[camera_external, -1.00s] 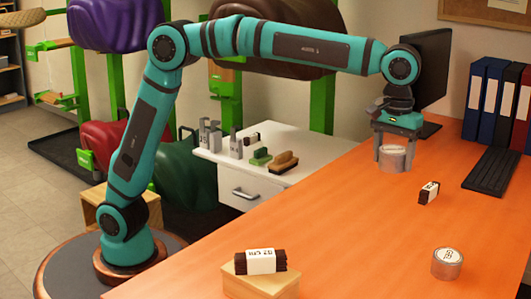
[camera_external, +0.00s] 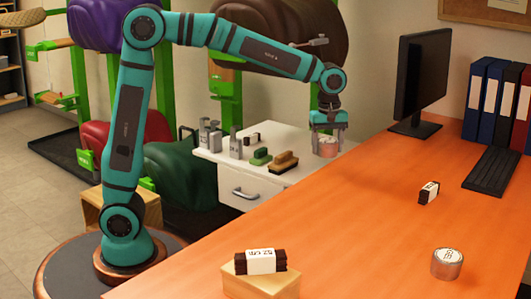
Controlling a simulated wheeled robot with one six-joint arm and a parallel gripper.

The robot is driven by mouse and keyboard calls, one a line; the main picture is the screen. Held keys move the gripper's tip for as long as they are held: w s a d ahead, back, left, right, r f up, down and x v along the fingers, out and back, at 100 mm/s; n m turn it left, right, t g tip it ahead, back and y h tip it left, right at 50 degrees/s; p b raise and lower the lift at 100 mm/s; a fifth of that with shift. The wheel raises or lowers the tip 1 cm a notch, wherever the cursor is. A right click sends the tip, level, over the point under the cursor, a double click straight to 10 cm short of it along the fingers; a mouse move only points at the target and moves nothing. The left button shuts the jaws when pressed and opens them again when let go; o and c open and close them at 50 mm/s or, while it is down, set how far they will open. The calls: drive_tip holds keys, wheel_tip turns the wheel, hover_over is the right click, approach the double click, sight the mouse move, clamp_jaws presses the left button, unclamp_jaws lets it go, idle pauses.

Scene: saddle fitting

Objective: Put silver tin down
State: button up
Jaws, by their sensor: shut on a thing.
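My gripper (camera_external: 328,143) is shut on a round silver tin (camera_external: 327,149) with a pale label. It holds the tin upright near the back right of the white cabinet top (camera_external: 290,180), close to the orange desk's far edge. I cannot tell whether the tin touches a surface or hangs above it. A second silver tin (camera_external: 447,264) with a label stands on the orange desk (camera_external: 370,235) at the front right, away from my gripper.
The cabinet top bears a brush (camera_external: 285,161), a green block (camera_external: 260,156), a dark labelled bar (camera_external: 252,139) and several grey bottles (camera_external: 210,136). On the desk are a wooden block (camera_external: 262,284) under a dark bar (camera_external: 260,262), another bar (camera_external: 428,192), a keyboard (camera_external: 492,171) and a monitor (camera_external: 421,75).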

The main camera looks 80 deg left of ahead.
drive_tip(key=w+a+f+n, duration=0.3)
drive_tip(key=a+f+n, duration=0.25)
drive_tip(key=a, duration=0.65)
drive_tip(key=w+a+f+n, duration=0.2)
drive_tip(key=a+f+n, duration=0.3)
drive_tip(key=a, duration=0.8)
drive_tip(key=w+a+n, duration=0.1)
drive_tip(key=w+a, duration=0.1)
drive_tip(key=a, duration=0.5)
drive_tip(key=w+a+n, duration=0.1)
drive_tip(key=w+a, duration=0.1)
drive_tip(key=a, duration=0.6)
drive_tip(key=shift+w+a+f, duration=0.15)
drive_tip(key=shift+w+f, duration=0.1)
drive_tip(key=shift+w, duration=0.15)
drive_tip(key=shift+f, duration=5)
drive_tip(key=shift+f, duration=0.1)
drive_tip(key=o, duration=1.1)
